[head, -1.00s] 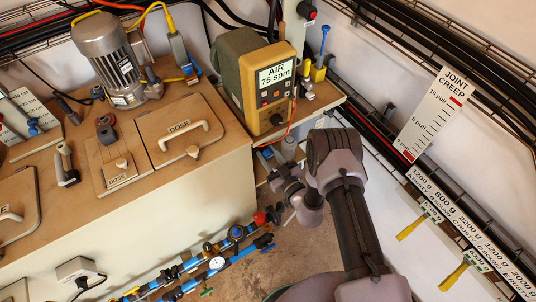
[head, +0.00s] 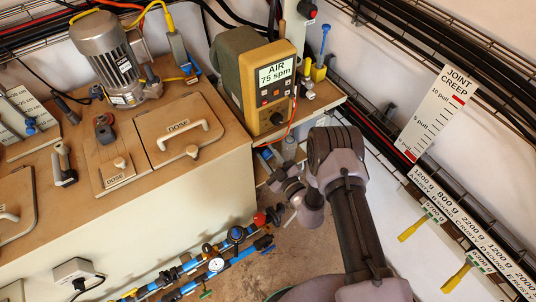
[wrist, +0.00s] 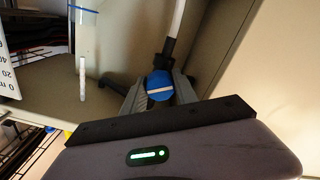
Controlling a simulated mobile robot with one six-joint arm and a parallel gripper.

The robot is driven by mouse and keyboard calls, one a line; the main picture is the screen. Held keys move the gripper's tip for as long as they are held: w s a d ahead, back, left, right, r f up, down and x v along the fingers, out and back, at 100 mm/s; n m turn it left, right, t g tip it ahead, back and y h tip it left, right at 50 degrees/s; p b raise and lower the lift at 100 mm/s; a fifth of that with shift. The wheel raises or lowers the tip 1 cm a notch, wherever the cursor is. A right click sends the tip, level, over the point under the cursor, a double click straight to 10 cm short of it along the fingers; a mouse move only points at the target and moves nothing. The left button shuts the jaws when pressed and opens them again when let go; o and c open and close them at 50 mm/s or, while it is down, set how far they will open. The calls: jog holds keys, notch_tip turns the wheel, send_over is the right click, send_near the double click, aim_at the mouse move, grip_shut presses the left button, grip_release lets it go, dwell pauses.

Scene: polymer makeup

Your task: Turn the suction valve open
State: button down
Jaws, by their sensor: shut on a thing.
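The suction valve appears to be the round blue knob (wrist: 160,82) with a white stripe across its face, in the wrist view. Its stripe lies nearly level in that picture. A dark stem and a pale tube run up from behind it. My gripper (wrist: 158,90) has one grey finger on each side of the knob and is shut on it. In the head view my gripper (head: 271,162) is low beside the right end of the bench, under the yellow meter. The fingertips and the knob are hard to make out there.
The bench (head: 215,185) with its lids stands left of my arm. The yellow air meter (head: 272,85) stands above the gripper. Blue pipes with valves (head: 215,264) run low at the front. In the wrist view a clear container (wrist: 88,40) hangs left of the knob.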

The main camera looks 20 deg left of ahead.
jog(key=c, duration=1)
grip_release()
jog(key=shift+d, duration=0.1)
jog(key=p+v, duration=0.5)
jog(key=v, duration=1.2)
jog(key=shift+p, duration=0.3)
jog(key=shift+o, duration=0.2)
jog(key=shift+s+d, duration=0.1)
jog(key=shift+d, duration=0.05)
